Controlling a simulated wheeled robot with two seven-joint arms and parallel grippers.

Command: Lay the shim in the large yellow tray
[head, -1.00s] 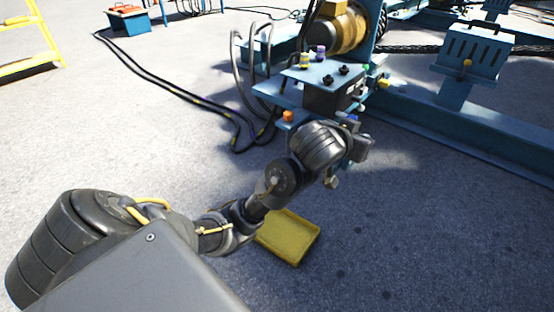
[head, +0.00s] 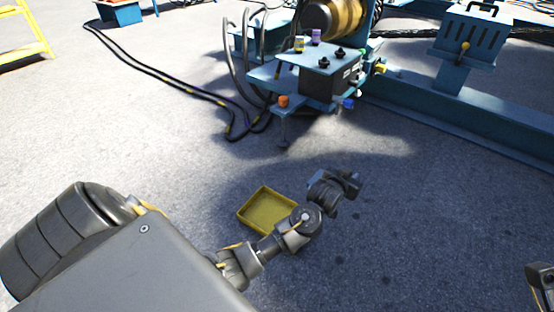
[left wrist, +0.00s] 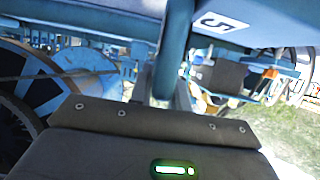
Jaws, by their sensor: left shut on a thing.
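The large yellow tray (head: 243,215) lies on the ground in the middle of the head view, partly covered by my left forearm. My left gripper (head: 350,184) is to the right of the tray, past its rim.
A blue machine with a control box (head: 325,75), coloured knobs and a cable reel stands behind the tray. A blue beam (head: 470,118) runs to the right. Black cables (head: 170,82) lie on the ground at the left, near a yellow ladder (head: 25,38). The ground right of the tray is clear.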

